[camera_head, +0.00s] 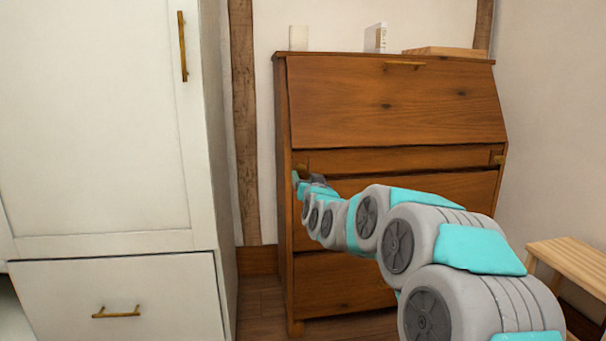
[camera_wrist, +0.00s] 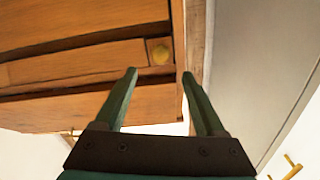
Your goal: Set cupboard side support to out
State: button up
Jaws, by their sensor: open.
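The wooden cupboard (camera_head: 392,105) stands against the wall with its slanted front panel closed. The left support (camera_head: 301,162) is near my gripper, and the right support (camera_head: 497,160) appears flush with the front. In the head view my gripper (camera_head: 307,179) is small and partly hidden by my arm.
A tall white wardrobe (camera_head: 95,120) stands close on the left, with a narrow gap beside the cupboard. A wooden stool (camera_head: 570,262) is at the lower right. A white candle (camera_head: 298,38), a white box (camera_head: 375,38) and a wooden board (camera_head: 445,51) rest on the cupboard top.

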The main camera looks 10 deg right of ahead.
aim_at(302, 169)
jog(key=w, duration=0.6)
jog(key=shift+f, duration=0.15)
jog(key=shift+w+b, duration=0.3)
jog(key=shift+w, duration=0.1)
grip_shut()
dwell(1.0)
